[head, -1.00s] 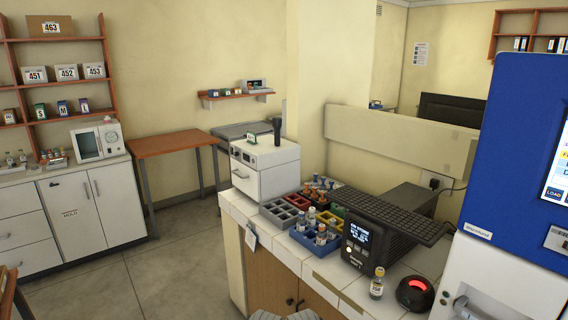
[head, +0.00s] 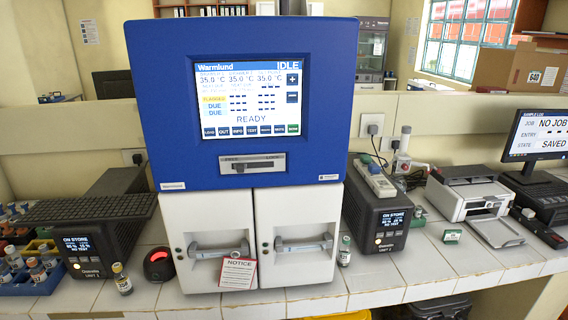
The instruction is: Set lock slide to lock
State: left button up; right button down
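The blue and white Warmlund incubator (head: 165,100) stands in the middle of the head view. Its lock slide (head: 252,164) is a grey plate with a dark slot, set in the blue panel below the screen. Small lettering runs along the plate's top, seemingly FREE at left and LOCK at right. A dark knob (head: 240,168) appears to sit toward the left part of the slot, but it is small. The screen (head: 250,98) reads IDLE and READY. Neither of my grippers is in view.
Two white doors with handles (head: 303,245) are below, with a NOTICE tag (head: 238,273) hanging at the left one. Vials (head: 121,279) and a red-lit round device (head: 158,265) stand on the tiled counter. Dark units (head: 384,215) flank the incubator.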

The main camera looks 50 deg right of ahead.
aim_at(240, 168)
jog(key=z, duration=1.5)
jog(key=k+j+u, duration=0.1)
jog(key=k, duration=0.15)
